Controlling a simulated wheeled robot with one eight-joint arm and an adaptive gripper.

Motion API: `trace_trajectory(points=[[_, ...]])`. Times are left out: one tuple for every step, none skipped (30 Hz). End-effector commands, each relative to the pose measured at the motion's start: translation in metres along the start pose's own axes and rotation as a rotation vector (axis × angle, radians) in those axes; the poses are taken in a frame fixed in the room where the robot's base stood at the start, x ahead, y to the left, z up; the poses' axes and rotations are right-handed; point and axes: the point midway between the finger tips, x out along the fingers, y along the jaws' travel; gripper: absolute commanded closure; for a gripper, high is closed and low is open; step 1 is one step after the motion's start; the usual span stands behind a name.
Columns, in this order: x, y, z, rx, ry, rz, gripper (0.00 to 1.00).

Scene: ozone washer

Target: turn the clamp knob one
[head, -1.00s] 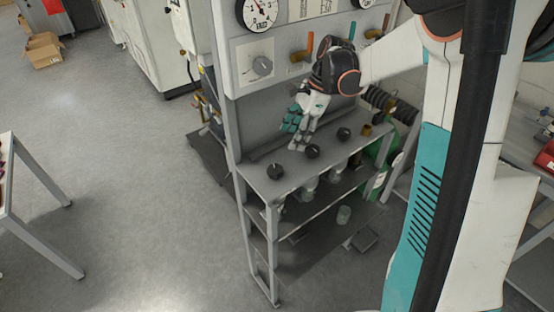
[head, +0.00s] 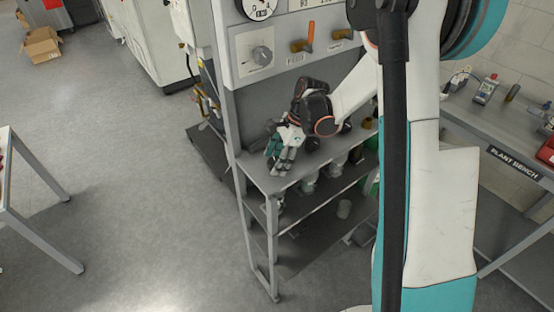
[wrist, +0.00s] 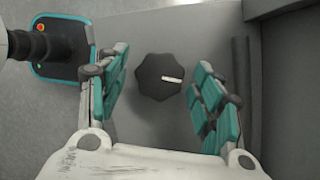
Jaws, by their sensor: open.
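A black lobed clamp knob (wrist: 155,78) with a white pointer line sits on the grey shelf top (wrist: 135,125) in the wrist view. It appears to be the knob nearest the shelf's front left corner. In the head view it is hidden behind my gripper (head: 281,155). My gripper (wrist: 162,85) is open, its teal-padded fingers on either side of the knob with a visible gap on each side. Nothing is held.
A second black knob (head: 311,143) stands behind my gripper. A panel with a grey dial (head: 262,56) and an orange-handled valve (head: 309,38) rises behind the shelf. A labelled bench (head: 517,165) stands at the right.

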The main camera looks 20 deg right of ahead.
Motion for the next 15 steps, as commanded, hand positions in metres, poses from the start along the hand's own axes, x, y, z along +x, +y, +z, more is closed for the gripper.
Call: trace_trajectory(points=[[0.0005,0.0000,0.0001,0.000,0.000,0.000,0.39],[0.0005,0.0000,0.0000,0.000,0.000,0.000,0.39],[0.0004,0.0000,0.0000,0.000,0.000,0.000,0.39],[0.0004,-0.0001,0.0000,0.000,0.000,0.000,0.39],[0.0003,-0.0001,0.0000,0.000,0.000,0.000,0.39],[0.0003,-0.0001,0.0000,0.000,0.000,0.000,0.39],[0.0003,-0.0001,0.0000,0.000,0.000,0.000,0.42],[0.0002,-0.0001,-0.0001,0.000,0.000,0.000,0.48],[0.0002,-0.0001,-0.0001,0.000,0.000,0.000,0.57],[0.0002,-0.0001,-0.0001,0.000,0.000,0.000,0.64],[0.0002,-0.0001,-0.0001,0.000,0.000,0.000,0.71],[0.0002,-0.0001,-0.0001,0.000,0.000,0.000,0.80],[0.0002,-0.0001,-0.0001,0.000,0.000,0.000,0.84],[0.0002,-0.0001,-0.0001,0.000,0.000,0.000,0.84],[0.0002,-0.0001,-0.0001,0.000,0.000,0.000,0.84]])
